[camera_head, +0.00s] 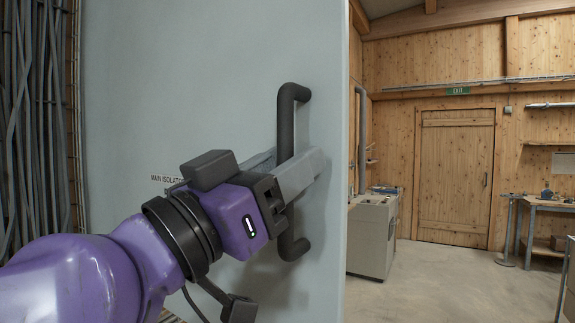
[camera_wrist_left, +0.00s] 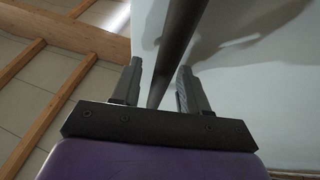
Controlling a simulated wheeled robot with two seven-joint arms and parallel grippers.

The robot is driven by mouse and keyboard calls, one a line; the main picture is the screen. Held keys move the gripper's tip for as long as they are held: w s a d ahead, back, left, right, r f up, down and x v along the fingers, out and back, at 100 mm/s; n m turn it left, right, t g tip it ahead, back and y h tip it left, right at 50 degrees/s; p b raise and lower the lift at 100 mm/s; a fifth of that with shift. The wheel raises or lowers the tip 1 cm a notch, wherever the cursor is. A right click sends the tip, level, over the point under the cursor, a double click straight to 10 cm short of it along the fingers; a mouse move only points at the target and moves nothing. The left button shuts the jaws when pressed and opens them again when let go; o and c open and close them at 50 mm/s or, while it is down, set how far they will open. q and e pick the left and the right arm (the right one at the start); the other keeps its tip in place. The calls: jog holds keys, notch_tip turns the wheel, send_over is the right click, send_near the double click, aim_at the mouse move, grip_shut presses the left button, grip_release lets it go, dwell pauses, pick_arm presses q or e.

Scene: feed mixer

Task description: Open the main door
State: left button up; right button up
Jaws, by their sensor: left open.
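The main door is a flat pale blue-grey panel (camera_head: 190,90) filling the left and middle of the head view. Its lettering "MAIN ISOLATO..." is partly covered by my arm. A black upright bar handle (camera_head: 286,122) is near the door's right edge. My left gripper (camera_head: 290,167) is at the handle's middle, with its fingers open on either side of the bar. In the left wrist view the handle (camera_wrist_left: 178,45) runs between the two fingers (camera_wrist_left: 158,76), with a gap visible beside it. The panel looks closed, though its frame is hidden. My right gripper is not in view.
Grey cables (camera_head: 35,110) run down the wall at far left. Right of the panel, a grey cabinet (camera_head: 375,235) stands on open concrete floor (camera_head: 440,285). A wooden exit door (camera_head: 455,175) is at the back, with a workbench (camera_head: 545,205) at the right.

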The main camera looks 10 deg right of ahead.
pick_arm(q)
jog(key=b+v, duration=0.4)
jog(key=v, duration=0.6)
jog(key=shift+s+a+b, duration=0.15)
jog(key=shift+a+b, duration=0.1)
jog(key=shift+b, duration=0.05)
